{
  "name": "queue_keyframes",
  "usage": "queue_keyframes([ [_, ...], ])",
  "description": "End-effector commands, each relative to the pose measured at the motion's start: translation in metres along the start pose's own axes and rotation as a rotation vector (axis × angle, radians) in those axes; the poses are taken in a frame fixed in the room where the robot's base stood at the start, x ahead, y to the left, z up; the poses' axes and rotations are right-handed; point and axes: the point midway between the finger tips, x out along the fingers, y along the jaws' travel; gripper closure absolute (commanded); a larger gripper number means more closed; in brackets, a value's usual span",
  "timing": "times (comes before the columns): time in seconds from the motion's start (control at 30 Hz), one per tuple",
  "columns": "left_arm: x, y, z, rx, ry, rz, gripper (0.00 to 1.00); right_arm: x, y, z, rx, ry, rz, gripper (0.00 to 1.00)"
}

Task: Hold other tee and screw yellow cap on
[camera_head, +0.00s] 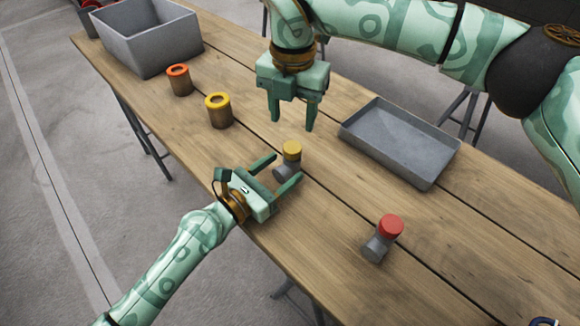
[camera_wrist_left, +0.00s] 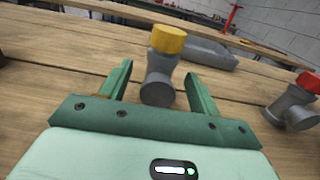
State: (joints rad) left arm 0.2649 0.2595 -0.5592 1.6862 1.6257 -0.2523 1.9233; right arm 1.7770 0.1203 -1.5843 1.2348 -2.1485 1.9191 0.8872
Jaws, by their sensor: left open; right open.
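A grey tee (camera_head: 283,170) stands on the table with a yellow cap (camera_head: 292,150) on its top opening. In the left wrist view the tee (camera_wrist_left: 157,88) and the yellow cap (camera_wrist_left: 168,39) stand between my open fingers. My left gripper (camera_head: 278,173) is open around the tee, and I see no clear contact. My right gripper (camera_head: 292,126) is open and empty, pointing down above the table behind the yellow cap. A second grey tee (camera_head: 378,247) with a red cap (camera_head: 390,226) stands to the right; it also shows in the left wrist view (camera_wrist_left: 291,105).
A shallow grey tray (camera_head: 432,178) lies to the right. A yellow-rimmed cup (camera_head: 219,112) and an orange-rimmed cup (camera_head: 179,80) stand to the left. A deep grey bin (camera_head: 150,45) is at the far left end. The table between the tees is clear.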

Motion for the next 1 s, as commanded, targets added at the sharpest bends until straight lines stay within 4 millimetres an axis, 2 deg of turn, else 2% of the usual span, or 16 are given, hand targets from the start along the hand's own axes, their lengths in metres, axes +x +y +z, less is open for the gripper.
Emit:
queue_keyframes([
  [0.1,0.019,0.0,0.001,0.0,-0.001,0.0,0.38,0.0,0.0,0.0,0.0,0.0,0.0,0.48],
  [0.3,0.036,0.0,0.0,0.0,0.0,0.0,0.38,0.0,0.0,0.0,0.0,0.0,0.0,0.48],
  [0.67,0.038,0.0,0.0,0.001,0.0,0.0,0.38,0.0,0.0,0.0,0.0,0.0,0.0,0.48],
  [0.8,0.038,0.0,0.0,0.001,0.0,0.0,0.77,0.0,0.0,0.0,0.0,0.0,0.0,0.48],
  [0.9,0.038,0.0,0.0,0.0,0.0,0.0,1.0,0.0,0.0,0.0,0.0,0.0,0.0,0.48],
  [1.0,0.038,0.0,0.0,0.0,0.001,0.0,1.0,0.0,0.0,0.0,-0.01,0.0,0.0,0.48],
])
